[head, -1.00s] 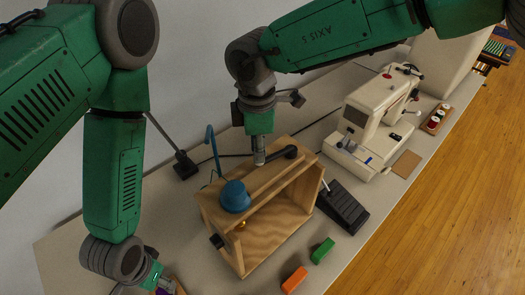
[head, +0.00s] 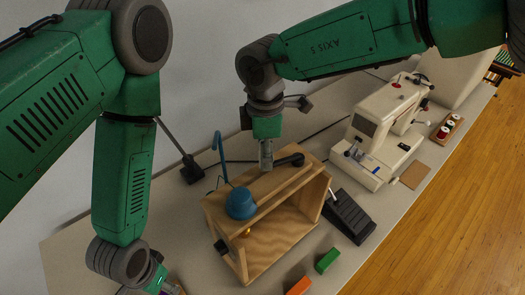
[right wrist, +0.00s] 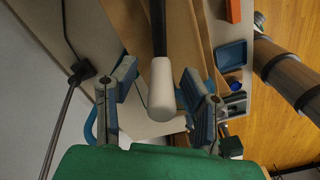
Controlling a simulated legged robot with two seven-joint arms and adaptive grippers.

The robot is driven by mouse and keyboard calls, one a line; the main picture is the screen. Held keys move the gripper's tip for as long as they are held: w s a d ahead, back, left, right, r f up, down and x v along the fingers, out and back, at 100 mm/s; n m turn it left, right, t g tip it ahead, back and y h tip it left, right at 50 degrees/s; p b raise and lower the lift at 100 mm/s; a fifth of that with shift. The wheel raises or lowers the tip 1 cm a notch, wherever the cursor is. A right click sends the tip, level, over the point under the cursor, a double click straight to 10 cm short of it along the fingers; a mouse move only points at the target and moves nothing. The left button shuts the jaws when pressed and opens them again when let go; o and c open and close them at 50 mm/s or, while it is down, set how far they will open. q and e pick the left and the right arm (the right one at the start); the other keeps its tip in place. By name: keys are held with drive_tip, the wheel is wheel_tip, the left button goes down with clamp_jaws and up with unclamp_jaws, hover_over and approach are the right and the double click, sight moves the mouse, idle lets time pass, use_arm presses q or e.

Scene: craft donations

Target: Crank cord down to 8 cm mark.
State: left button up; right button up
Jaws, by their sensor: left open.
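A wooden box frame (head: 285,204) stands on the table with a blue rounded part (head: 240,204) and a blue hooked post (head: 219,155) at its left end. A small brass-coloured piece (head: 245,233) shows under the blue part. A black crank-like arm (head: 290,160) lies on top. My right gripper (head: 265,160) points down at the box top. In the right wrist view its fingers (right wrist: 162,98) are apart, with the pale end of a black handle (right wrist: 162,85) between them and gaps on both sides. My left gripper (head: 163,284) is at the bottom edge, partly cut off. No cord mark is readable.
A black pedal (head: 349,215) lies right of the box, with a sewing machine (head: 380,132) beyond. Green (head: 327,260) and orange (head: 299,286) blocks lie in front. A blue tray (right wrist: 232,55) shows in the right wrist view. A thin dark stand (head: 191,170) is behind the box.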

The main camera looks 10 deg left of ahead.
wheel_tip(320, 180, up, 12)
drive_tip(key=shift+w+f, duration=0.1)
idle(0.5)
idle(0.4)
